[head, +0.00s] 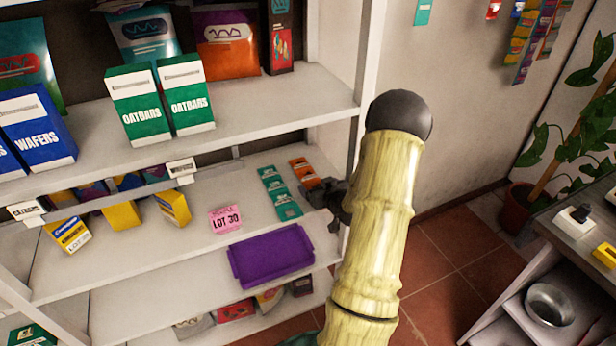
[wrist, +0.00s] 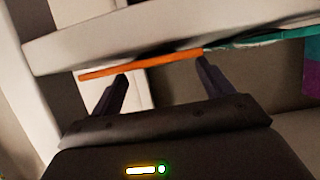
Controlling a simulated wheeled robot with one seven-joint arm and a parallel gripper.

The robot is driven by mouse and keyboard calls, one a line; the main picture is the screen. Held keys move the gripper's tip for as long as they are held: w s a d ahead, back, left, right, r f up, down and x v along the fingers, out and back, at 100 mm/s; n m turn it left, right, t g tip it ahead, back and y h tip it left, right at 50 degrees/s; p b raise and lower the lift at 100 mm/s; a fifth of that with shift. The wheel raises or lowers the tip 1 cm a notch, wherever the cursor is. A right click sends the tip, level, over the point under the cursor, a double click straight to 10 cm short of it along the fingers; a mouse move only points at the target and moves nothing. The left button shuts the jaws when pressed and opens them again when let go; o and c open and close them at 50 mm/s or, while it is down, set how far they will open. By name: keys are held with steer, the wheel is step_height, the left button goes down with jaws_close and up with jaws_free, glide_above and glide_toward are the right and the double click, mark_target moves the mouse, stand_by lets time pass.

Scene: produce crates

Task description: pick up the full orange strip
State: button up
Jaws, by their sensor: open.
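The orange strip (head: 301,168) lies on the lower shelf in the head view, at the right of a teal strip (head: 280,192). Its near end is partly hidden by my gripper (head: 328,192), which is at the shelf's right front. In the wrist view the orange strip (wrist: 140,66) shows nearly edge-on as a thin band across the space in front of my gripper (wrist: 163,80). The two dark fingers are apart, with nothing seen clamped between them. Whether they touch the strip I cannot tell. The teal strip (wrist: 262,39) continues the band to the right.
Yellow boxes (head: 122,215) stand further left. The upper shelf (head: 258,105) overhangs the back. A white post (head: 368,55) rises close behind my arm.

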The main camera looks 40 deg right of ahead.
mark_target(309, 177)
steer(key=shift+w+d, duration=0.1)
steer(key=shift+w, duration=0.25)
steer(key=shift+r+p+x, duration=0.15)
steer(key=shift+p+x, duration=0.3)
steer(key=shift+x, duration=0.7)
steer(key=shift+r+p+x, duration=0.15)
steer(key=shift+p+x, duration=0.25)
steer(key=shift+x, duration=0.75)
steer(key=shift+w, duration=0.15)
steer(key=shift+d, duration=0.1)
steer(key=c, duration=1.1)
